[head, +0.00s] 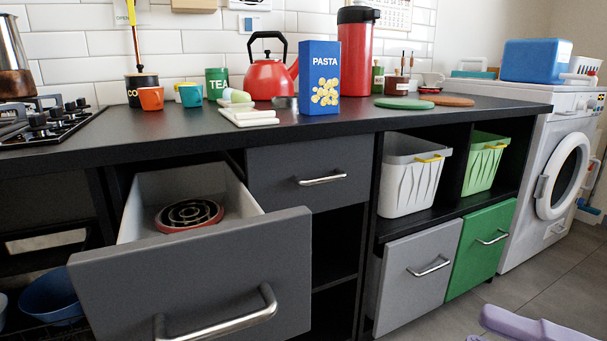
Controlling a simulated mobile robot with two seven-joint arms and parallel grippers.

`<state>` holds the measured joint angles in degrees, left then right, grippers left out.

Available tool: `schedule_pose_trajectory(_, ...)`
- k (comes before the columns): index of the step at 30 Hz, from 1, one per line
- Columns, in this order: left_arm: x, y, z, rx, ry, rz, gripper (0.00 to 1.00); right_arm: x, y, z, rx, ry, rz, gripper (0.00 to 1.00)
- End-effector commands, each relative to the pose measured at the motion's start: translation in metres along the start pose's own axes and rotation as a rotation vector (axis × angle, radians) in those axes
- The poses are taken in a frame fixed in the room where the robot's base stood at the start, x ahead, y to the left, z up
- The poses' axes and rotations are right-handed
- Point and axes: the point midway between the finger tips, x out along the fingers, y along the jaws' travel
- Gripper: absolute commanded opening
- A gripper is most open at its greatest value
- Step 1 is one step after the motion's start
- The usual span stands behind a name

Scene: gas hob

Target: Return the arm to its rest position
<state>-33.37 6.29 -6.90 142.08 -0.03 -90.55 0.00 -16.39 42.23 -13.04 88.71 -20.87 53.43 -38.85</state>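Neither of my grippers shows in the head view, and no arm of mine can be made out for sure. An upper left drawer (190,280) with a dark front and a metal bar handle stands pulled open under the worktop. Inside it lies a round red item with dark rings (189,214). The gas hob (45,124) is at the left end of the worktop, with a metal pot (10,58) partly cut off by the frame edge.
The open drawer juts out at front left. The worktop (230,133) holds a pasta box (319,78), a red kettle (268,76), a red flask (356,50) and cups. A washing machine (560,170) stands right. A lavender object (540,326) shows at bottom right. Floor at right is partly clear.

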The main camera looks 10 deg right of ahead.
Motion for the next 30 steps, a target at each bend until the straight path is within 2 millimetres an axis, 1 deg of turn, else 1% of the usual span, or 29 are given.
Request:
schedule_pose_trajectory(1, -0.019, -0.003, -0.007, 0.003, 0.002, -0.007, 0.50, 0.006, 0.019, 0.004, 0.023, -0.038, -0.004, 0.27)
schedule_pose_trajectory(5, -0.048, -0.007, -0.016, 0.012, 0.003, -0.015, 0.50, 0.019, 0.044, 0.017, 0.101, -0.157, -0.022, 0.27)
schedule_pose_trajectory(8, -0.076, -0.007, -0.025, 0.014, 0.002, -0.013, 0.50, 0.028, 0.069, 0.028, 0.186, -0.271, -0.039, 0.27)
schedule_pose_trajectory(11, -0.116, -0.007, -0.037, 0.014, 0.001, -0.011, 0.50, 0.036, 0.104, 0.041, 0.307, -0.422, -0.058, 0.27)
schedule_pose_trajectory(12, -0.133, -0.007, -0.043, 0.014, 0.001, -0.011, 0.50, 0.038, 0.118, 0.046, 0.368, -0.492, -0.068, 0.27)
schedule_pose_trajectory(13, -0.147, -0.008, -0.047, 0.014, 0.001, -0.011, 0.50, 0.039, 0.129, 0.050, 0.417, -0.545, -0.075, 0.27)
schedule_pose_trajectory(15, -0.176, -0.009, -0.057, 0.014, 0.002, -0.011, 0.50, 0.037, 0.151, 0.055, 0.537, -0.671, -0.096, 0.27)
schedule_pose_trajectory(17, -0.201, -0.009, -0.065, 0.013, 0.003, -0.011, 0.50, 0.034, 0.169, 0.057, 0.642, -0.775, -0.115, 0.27)
schedule_pose_trajectory(18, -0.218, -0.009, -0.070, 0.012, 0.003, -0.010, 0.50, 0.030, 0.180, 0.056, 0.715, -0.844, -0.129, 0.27)
schedule_pose_trajectory(20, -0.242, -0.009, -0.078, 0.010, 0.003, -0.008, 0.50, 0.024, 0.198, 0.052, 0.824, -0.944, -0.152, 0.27)
schedule_pose_trajectory(21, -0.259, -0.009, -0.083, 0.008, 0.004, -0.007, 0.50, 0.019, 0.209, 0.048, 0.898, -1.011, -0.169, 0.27)
schedule_pose_trajectory(23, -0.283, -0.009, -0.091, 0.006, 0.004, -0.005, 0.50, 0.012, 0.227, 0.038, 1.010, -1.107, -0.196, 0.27)
schedule_pose_trajectory(24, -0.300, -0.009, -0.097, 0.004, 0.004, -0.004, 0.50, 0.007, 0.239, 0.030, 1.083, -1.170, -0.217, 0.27)
schedule_pose_trajectory(26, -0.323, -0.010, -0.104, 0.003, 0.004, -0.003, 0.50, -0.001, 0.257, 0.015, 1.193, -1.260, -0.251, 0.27)
schedule_pose_trajectory(27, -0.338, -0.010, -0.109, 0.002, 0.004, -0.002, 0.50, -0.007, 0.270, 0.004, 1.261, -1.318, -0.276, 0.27)
schedule_pose_trajectory(29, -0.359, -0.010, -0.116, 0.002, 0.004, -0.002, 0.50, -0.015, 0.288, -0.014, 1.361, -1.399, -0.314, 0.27)
schedule_pose_trajectory(30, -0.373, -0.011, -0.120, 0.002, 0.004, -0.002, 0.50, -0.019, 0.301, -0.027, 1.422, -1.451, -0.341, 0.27)
